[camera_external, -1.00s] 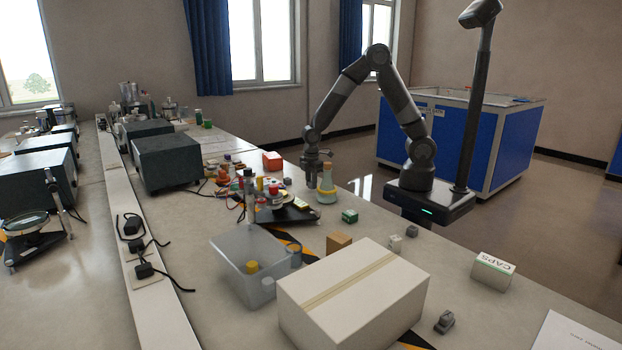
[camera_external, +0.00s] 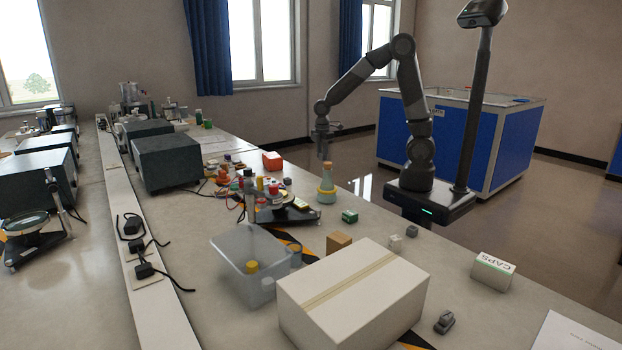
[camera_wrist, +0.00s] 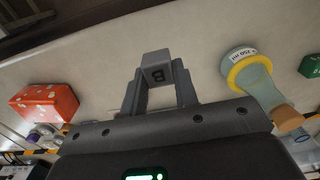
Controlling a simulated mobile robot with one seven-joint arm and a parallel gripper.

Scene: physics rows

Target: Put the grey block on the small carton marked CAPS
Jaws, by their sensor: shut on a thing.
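My gripper (camera_external: 322,148) is raised above the bench, behind the flask in the external view. It is shut on a grey block (camera_wrist: 156,68), which sits between the fingertips in the wrist view and has a dark letter B on its face. In the external view the held block is too small and dark to make out clearly. The small white carton marked CAPS (camera_external: 493,272) stands at the right of the bench, far from my gripper, its lettering on the top. Its top looks bare.
A corked flask (camera_external: 327,188) with a yellow ring and a red box (camera_external: 272,161) stand near my gripper.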

